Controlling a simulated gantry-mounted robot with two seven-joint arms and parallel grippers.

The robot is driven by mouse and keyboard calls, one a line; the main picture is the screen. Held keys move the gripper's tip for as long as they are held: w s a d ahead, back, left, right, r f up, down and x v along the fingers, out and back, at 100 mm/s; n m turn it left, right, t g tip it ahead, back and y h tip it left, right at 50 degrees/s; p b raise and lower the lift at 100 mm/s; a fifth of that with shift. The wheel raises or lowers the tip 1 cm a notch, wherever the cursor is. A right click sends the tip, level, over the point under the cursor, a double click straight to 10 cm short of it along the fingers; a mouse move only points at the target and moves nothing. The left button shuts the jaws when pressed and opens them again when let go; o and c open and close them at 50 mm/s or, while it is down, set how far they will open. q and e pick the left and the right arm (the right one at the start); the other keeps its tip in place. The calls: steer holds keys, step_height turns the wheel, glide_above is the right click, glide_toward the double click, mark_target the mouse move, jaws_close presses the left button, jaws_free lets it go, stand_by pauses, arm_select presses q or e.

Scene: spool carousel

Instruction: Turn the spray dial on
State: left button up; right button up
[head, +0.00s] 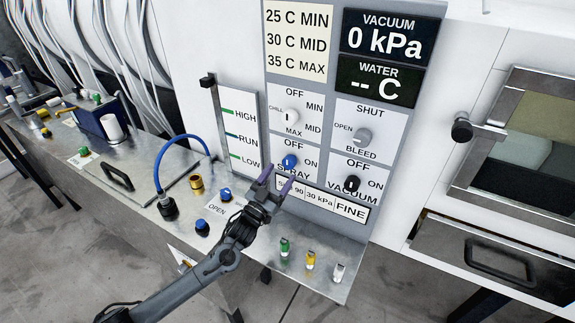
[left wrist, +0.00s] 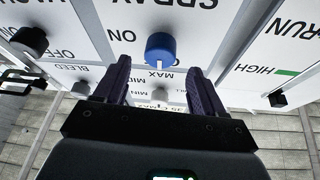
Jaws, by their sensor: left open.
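The blue spray dial (head: 289,161) is on the upright panel, between the words OFF, ON and SPRAY. It also shows in the left wrist view (left wrist: 160,47), where the panel appears upside down. Its white mark points toward the OFF side. My left gripper (head: 279,179) is open and empty, just below the dial in the head view. In the left wrist view its two fingers (left wrist: 160,72) stand apart, one to each side of the dial's line. I see no finger touching the dial. My right gripper is not in view.
Close by are the white chill dial (head: 291,117), the grey bleed dial (head: 362,137) and the black vacuum dial (head: 352,184). Below, the metal bench (head: 310,285) carries a blue knob (head: 225,194) and green, yellow and white valves. A blue hose (head: 170,147) arches at the left.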

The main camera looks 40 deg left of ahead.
mark_target(287, 165)
arm_select(q)
steer(key=shift+x, duration=2.65)
steer(key=shift+c, duration=0.2)
steer(key=c, duration=1)
